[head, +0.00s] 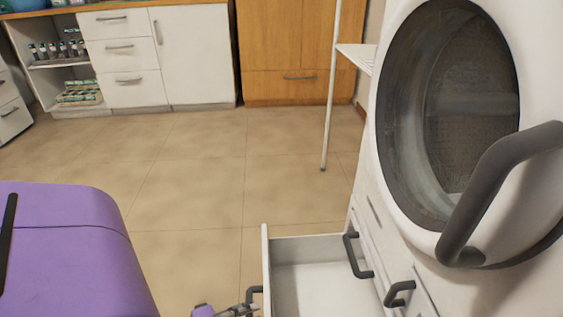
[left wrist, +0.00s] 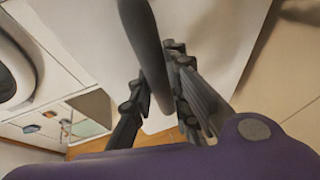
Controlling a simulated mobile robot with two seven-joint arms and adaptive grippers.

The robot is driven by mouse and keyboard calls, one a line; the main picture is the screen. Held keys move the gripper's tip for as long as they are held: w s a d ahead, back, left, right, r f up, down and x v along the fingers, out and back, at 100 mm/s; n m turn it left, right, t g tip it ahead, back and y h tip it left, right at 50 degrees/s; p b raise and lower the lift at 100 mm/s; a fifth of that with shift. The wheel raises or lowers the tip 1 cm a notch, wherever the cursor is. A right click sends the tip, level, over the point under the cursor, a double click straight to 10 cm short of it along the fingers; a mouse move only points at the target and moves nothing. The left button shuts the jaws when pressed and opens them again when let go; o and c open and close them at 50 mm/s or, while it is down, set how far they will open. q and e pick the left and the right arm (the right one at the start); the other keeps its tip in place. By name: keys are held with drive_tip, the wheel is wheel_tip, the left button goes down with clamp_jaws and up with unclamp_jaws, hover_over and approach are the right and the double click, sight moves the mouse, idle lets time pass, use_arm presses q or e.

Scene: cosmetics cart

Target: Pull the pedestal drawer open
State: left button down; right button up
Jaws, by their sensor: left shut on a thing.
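The white pedestal drawer (head: 320,285) stands pulled out from the pedestal under the front-loading machine (head: 545,55), and its empty interior shows at the bottom of the head view. Its dark handle (head: 250,296) is on the outer face of the drawer front, largely cut off by the frame edge. My left gripper (head: 238,312) is at this handle, at the bottom edge. In the left wrist view the left gripper (left wrist: 162,100) is shut on the dark handle bar (left wrist: 147,40), against the white drawer front (left wrist: 215,40). My right gripper is not in view.
Other dark handles (head: 357,256) stick out from the machine's lower front, and a large dark door handle (head: 490,190) juts out above. The tiled floor (head: 190,190) in front of the drawer is clear. White cabinets (head: 190,55) and a wooden cabinet (head: 285,40) stand at the back.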

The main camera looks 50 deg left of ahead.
use_arm(q)
drive_tip(key=shift+s+a+r, duration=0.1)
drive_tip(key=shift+s+a, duration=0.05)
drive_tip(key=shift+a, duration=0.05)
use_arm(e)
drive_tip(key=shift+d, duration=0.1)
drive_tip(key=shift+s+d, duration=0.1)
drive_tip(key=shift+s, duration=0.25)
use_arm(q)
drive_tip(key=c, duration=1.6)
unclamp_jaws()
drive_tip(key=shift+c, duration=0.2)
drive_tip(key=shift+s, duration=0.15)
drive_tip(key=v, duration=1.1)
drive_tip(key=shift+s, duration=0.4)
drive_tip(key=shift+a, duration=0.1)
